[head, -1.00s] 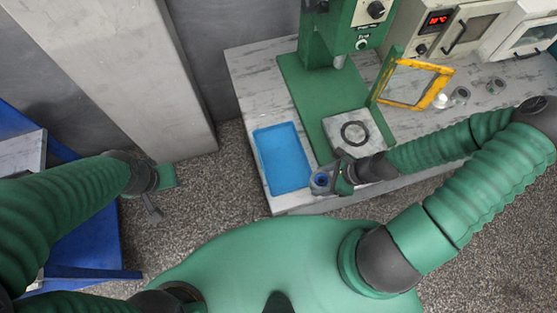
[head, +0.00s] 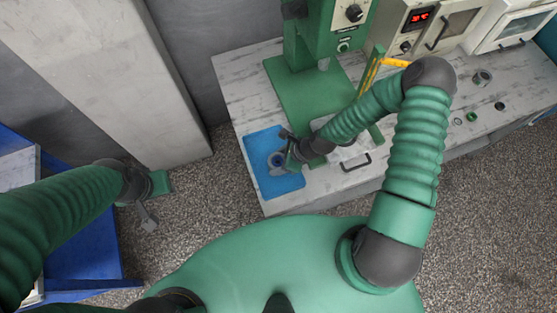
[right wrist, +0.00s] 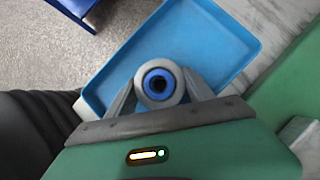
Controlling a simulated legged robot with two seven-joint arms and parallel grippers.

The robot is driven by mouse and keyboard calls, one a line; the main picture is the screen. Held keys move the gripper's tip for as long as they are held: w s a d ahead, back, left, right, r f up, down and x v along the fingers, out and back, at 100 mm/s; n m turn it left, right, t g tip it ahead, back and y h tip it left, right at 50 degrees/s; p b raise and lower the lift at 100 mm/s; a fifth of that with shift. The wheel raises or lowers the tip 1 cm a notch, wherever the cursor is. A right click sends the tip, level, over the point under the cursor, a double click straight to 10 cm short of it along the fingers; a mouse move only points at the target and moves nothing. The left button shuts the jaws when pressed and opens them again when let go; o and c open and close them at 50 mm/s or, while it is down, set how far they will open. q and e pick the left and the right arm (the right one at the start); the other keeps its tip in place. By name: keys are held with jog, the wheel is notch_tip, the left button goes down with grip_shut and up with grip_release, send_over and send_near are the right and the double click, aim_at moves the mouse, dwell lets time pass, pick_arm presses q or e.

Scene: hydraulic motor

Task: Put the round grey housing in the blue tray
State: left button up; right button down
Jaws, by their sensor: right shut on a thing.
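The round grey housing (head: 276,160) has a blue ring around a dark central hole. My right gripper (head: 285,155) is shut on it and holds it over the blue tray (head: 291,185). In the right wrist view the housing (right wrist: 161,83) sits between the two grey fingers, with the tray (right wrist: 232,40) behind and around it. I cannot tell whether the housing touches the tray floor. The gripper and housing hide part of the tray; its visible floor is empty. My left gripper (head: 148,212) hangs at the left, away from the bench, and its opening is unclear.
The tray lies on the marbled bench (head: 237,90) by its left front edge. A green press (head: 325,35) stands behind it on a green base (head: 300,95). A yellow frame (head: 396,63) is partly hidden by my right arm. Small parts (head: 482,77) lie at the right.

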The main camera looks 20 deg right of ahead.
jog(key=c, duration=0.8)
grip_release()
jog(key=o, duration=0.4)
jog(key=shift+a, duration=0.55)
jog(key=shift+a+r, duration=0.1)
jog(key=shift+a, duration=0.25)
jog(key=shift+s+d+r, duration=0.1)
jog(key=shift+d+r, duration=0.1)
jog(key=shift+d, duration=0.1)
jog(key=v, duration=0.3)
jog(key=d+v, duration=0.1)
jog(key=v, duration=0.2)
jog(key=shift+f, duration=0.25)
pick_arm(q)
jog(key=shift+a+f, duration=0.15)
jog(key=shift+a, duration=0.35)
pick_arm(e)
jog(key=s+d+r+n+h, duration=0.1)
jog(key=s+r+n+h, duration=0.1)
jog(key=r+n, duration=0.7)
jog(key=s+d+r+n+h, duration=0.2)
jog(key=r+n, duration=0.7)
jog(key=n, duration=0.6)
jog(key=shift+s+d+g+h, duration=0.3)
jog(key=shift+s+h, duration=0.4)
jog(key=shift+s, duration=0.3)
